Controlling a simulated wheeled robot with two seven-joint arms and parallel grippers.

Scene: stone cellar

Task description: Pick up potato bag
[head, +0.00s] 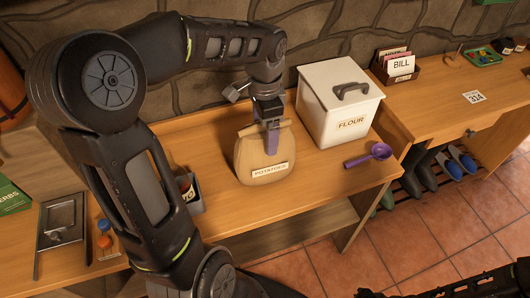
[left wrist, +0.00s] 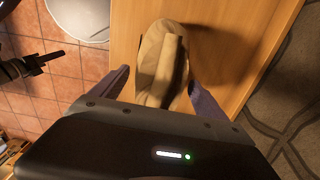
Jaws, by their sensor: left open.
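The potato bag (head: 262,160) is a brown paper bag with a POTATOES label, upright on the wooden counter. My left gripper (head: 271,136) is above it, pointing down, with a purple finger in front of the bag's upper part. In the left wrist view the bag (left wrist: 160,65) lies between the two spread purple fingers of my left gripper (left wrist: 162,92). The jaws are open, one finger on each side of the bag's folded top. I cannot tell whether either finger touches it.
A white FLOUR bin (head: 338,100) stands close to the right of the bag. A purple scoop (head: 369,155) lies near the counter's front edge. A small grey container (head: 190,195) stands left of the bag, partly behind my arm. The stone wall (head: 340,28) is behind.

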